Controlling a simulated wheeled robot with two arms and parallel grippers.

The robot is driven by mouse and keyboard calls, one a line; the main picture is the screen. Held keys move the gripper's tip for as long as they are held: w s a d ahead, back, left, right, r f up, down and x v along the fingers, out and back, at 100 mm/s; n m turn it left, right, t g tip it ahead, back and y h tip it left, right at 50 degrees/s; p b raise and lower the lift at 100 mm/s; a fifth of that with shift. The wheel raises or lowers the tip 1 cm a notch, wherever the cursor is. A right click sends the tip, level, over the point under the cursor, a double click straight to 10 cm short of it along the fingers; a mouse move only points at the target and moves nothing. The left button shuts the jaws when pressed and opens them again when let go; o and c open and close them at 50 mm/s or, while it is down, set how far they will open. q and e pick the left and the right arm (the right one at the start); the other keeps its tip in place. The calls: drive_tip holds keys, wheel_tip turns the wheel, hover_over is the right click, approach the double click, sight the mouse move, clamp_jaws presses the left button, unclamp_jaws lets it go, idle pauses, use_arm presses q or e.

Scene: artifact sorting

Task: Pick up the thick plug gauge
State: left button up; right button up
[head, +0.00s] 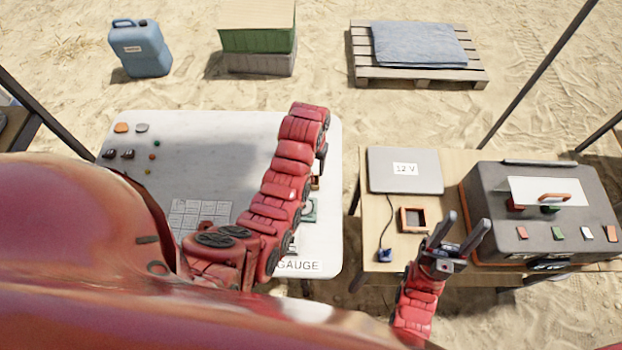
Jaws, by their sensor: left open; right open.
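I cannot make out the thick plug gauge for certain. A label reading GAUGE (298,265) lies at the front edge of the white table (330,240). Just behind it, a small metallic thing (291,243) shows partly past my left arm; I cannot tell what it is. My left arm reaches across the white table and bends down at its right side. My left gripper (321,160) is mostly hidden behind the arm's end, open, above the table's right part. My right gripper (462,237) is open and empty, pointing up near the wooden table's front edge.
A green piece (309,210) and a brown piece (315,183) show beside my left arm. A gap separates the tables.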

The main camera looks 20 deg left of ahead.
use_arm(q)
wheel_tip(320, 180, down, 3)
drive_tip(key=shift+s+a+r+p, duration=0.1)
drive_tip(key=shift+a+r+p, duration=0.05)
drive_tip(key=shift+p, duration=0.65)
drive_tip(key=shift+f, duration=0.5)
drive_tip(key=shift+c, duration=0.3)
clamp_jaws()
